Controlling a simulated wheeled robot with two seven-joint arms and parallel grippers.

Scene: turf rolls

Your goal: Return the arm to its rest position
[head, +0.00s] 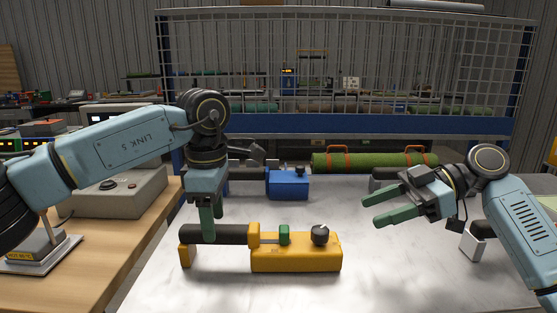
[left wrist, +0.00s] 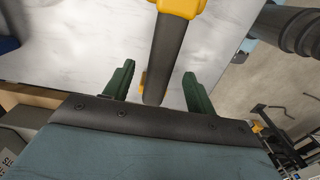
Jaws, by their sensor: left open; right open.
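My left gripper (head: 212,222) hangs down over the left part of a yellow device with a dark roller (head: 222,235). In the left wrist view the green fingers of my left gripper (left wrist: 157,88) are apart, with the dark roller (left wrist: 165,60) showing between them. I cannot tell whether they touch it. My right gripper (head: 372,206) is at the right, pointing left over the white table, its green fingers apart and empty.
The yellow device's body (head: 295,258) carries a black knob. A blue device (head: 288,185) and a green turf roll (head: 375,161) with orange straps lie farther back on the white table (head: 200,290). A grey box (head: 115,192) stands on the wooden bench at left. A mesh fence closes the back.

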